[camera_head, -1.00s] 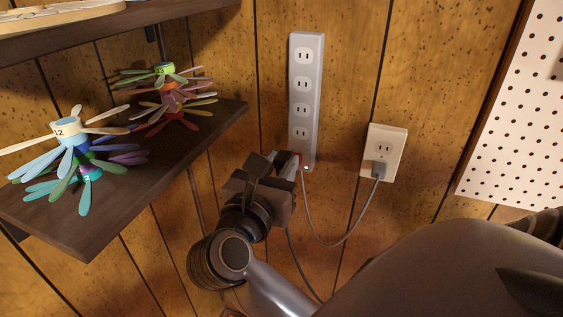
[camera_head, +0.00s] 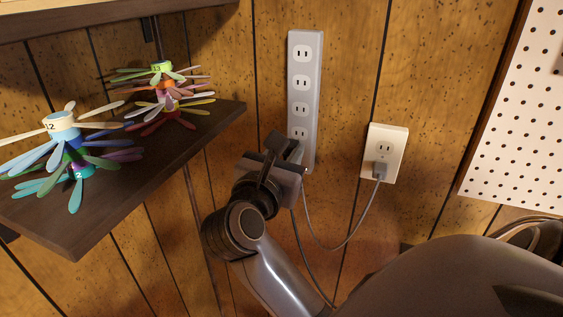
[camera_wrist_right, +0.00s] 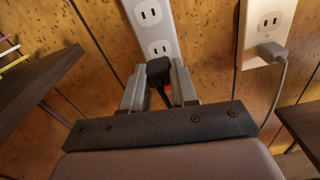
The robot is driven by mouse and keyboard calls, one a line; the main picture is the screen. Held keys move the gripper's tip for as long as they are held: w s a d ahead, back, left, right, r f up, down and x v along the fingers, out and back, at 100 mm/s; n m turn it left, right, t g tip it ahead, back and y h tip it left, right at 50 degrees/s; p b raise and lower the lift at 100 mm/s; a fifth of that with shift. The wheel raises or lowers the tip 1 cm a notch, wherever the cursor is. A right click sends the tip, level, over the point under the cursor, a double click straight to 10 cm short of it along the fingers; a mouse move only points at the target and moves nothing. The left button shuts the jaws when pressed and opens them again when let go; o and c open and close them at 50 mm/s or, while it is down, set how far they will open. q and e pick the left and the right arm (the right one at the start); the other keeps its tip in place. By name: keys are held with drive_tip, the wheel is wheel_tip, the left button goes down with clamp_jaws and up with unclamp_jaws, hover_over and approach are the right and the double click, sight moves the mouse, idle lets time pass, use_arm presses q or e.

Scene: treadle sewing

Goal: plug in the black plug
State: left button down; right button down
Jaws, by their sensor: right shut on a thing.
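The black plug (camera_wrist_right: 158,68) shows in the right wrist view between the two fingers of my right gripper (camera_wrist_right: 158,85), which is shut on it. The plug is just below the lowest visible outlet of the grey-white power strip (camera_wrist_right: 140,12); I cannot tell whether it touches the strip. A dark cord (camera_head: 300,245) hangs down below the gripper. My left gripper is not in view.
A wall outlet (camera_head: 384,145) at the right holds a grey plug (camera_head: 380,171) whose cord loops to the strip. A dark shelf (camera_head: 200,135) at the left carries several colourful spool-like pieces with petals (camera_head: 62,125). A white pegboard (camera_head: 520,110) is at the far right.

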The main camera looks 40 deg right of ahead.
sight(293, 142)
drive_tip(key=shift+w+d, duration=0.25)
drive_tip(key=shift+d, duration=0.3)
drive_tip(key=shift+b, duration=0.3)
idle(1.3)
drive_tip(key=shift+x, duration=1.35)
drive_tip(key=c, duration=0.8)
unclamp_jaws()
wheel_tip(293, 142, up, 20)
drive_tip(key=shift+r+p, duration=0.1)
drive_tip(key=shift+p, duration=0.85)
